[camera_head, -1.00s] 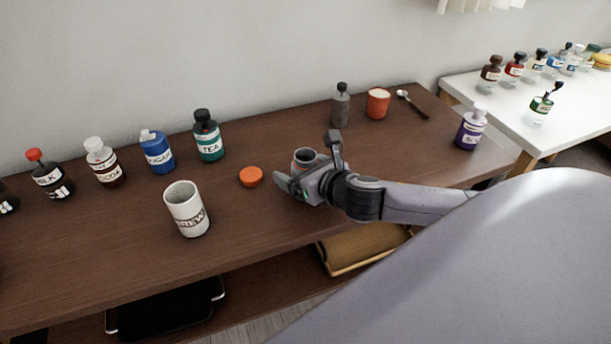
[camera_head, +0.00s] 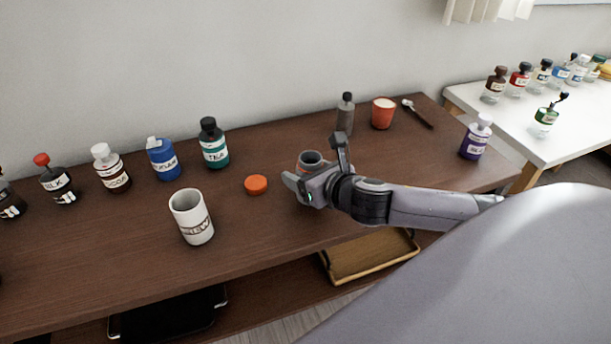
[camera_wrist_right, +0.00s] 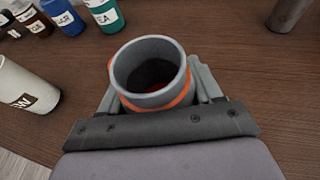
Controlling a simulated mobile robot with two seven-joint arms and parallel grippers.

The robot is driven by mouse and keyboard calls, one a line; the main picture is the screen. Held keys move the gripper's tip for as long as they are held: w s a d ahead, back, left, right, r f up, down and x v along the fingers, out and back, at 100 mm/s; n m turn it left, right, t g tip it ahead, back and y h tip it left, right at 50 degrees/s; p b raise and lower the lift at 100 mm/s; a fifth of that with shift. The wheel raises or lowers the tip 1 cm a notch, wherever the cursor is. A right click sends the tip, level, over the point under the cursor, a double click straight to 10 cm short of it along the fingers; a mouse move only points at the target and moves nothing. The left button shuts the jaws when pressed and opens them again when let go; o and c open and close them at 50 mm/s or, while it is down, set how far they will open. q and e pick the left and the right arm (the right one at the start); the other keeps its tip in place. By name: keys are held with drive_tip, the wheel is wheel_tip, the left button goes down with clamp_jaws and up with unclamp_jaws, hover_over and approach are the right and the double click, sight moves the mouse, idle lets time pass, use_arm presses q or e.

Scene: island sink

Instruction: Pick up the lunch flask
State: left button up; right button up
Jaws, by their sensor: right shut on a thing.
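The lunch flask (camera_head: 309,159) is an open grey cylinder with orange bands, standing on or just above the brown table; I cannot tell which. My right gripper (camera_head: 318,178) is shut around its sides, and its arm comes in from the right. In the right wrist view the flask's open mouth (camera_wrist_right: 150,72) shows a dark inside, with the fingers on both sides. The flask's lower part is mostly hidden by the gripper. My left gripper is not in view.
An orange lid (camera_head: 256,184) lies left of the flask. A white mug (camera_head: 192,218) stands farther left. Several labelled bottles line the back left, including a green one (camera_head: 213,145). A grey bottle (camera_head: 345,115), red cup (camera_head: 383,114) and purple bottle (camera_head: 475,138) stand to the right.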

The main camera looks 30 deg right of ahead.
wheel_tip(320, 180, up, 18)
drive_tip(key=p, duration=0.3)
drive_tip(key=shift+p, duration=0.4)
